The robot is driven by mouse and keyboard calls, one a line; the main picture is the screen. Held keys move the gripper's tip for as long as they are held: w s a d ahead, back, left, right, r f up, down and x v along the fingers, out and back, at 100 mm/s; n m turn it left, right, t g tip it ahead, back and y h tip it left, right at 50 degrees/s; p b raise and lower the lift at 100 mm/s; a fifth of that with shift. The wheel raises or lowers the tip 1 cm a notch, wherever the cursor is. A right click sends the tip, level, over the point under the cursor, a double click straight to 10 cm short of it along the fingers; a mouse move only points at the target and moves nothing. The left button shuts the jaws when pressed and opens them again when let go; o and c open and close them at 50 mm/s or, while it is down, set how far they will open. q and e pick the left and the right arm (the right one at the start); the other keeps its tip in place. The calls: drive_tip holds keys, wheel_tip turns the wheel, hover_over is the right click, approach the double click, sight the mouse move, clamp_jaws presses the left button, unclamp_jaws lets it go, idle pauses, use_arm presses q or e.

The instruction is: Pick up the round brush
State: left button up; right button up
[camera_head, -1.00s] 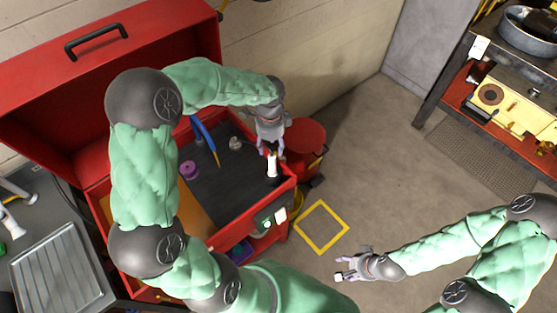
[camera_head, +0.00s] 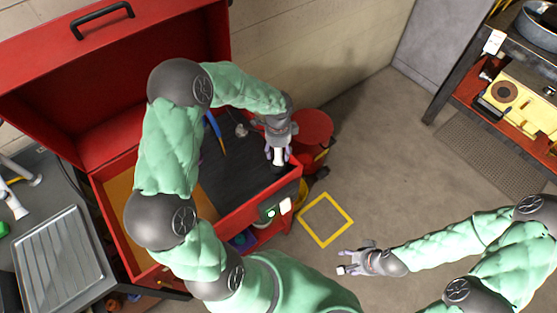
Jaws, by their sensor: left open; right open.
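My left gripper (camera_head: 279,150) reaches down over the right front corner of the open red tool chest. Its fingers are open on either side of a small upright white piece with a dark lower end, which looks like the round brush (camera_head: 278,157). I cannot tell if the fingers touch it. The brush stands at the chest's dark-lined floor (camera_head: 235,180), and its lower part is hard to make out. My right gripper (camera_head: 349,264) is open and empty over the floor at the lower right, far from the chest.
The red chest's lid (camera_head: 110,75) stands open at the back. A blue-handled tool (camera_head: 214,128) lies inside. A red bin (camera_head: 313,128) stands right of the chest. A yellow square (camera_head: 325,220) marks clear floor. A shelf (camera_head: 500,95) is at upper right; a ridged metal tray (camera_head: 65,265) is at lower left.

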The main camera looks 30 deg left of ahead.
use_arm(q)
clamp_jaws()
drive_tip(key=shift+r, duration=0.1)
